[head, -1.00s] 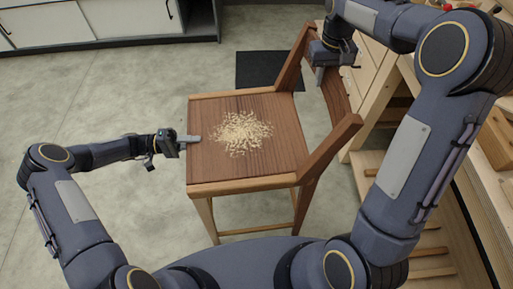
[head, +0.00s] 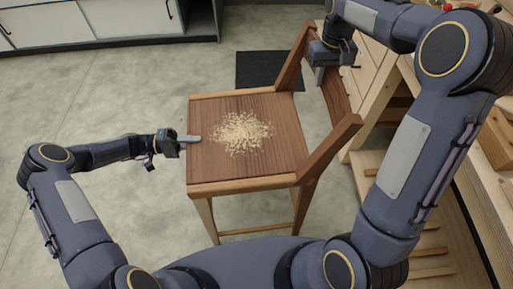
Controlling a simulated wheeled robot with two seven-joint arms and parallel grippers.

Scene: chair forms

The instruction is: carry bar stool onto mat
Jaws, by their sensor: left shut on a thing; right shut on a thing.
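The wooden bar stool (head: 215,165) stands in the middle of the head view, seat up, its low backrest to the right. A pile of pale shavings (head: 241,133) lies on its seat. My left gripper (head: 190,139) is shut on the seat's left edge. My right gripper (head: 320,68) is shut on the backrest near its far end; its fingertips are partly hidden. The dark mat (head: 270,69) lies flat on the floor beyond the stool, partly hidden by the backrest. I cannot tell whether the stool's feet touch the floor.
A wooden workbench (head: 364,50) with shelves and lumber runs along the right side, close to the backrest. White cabinets (head: 120,18) stand at the back left. The grey concrete floor (head: 90,90) is clear to the left and around the mat.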

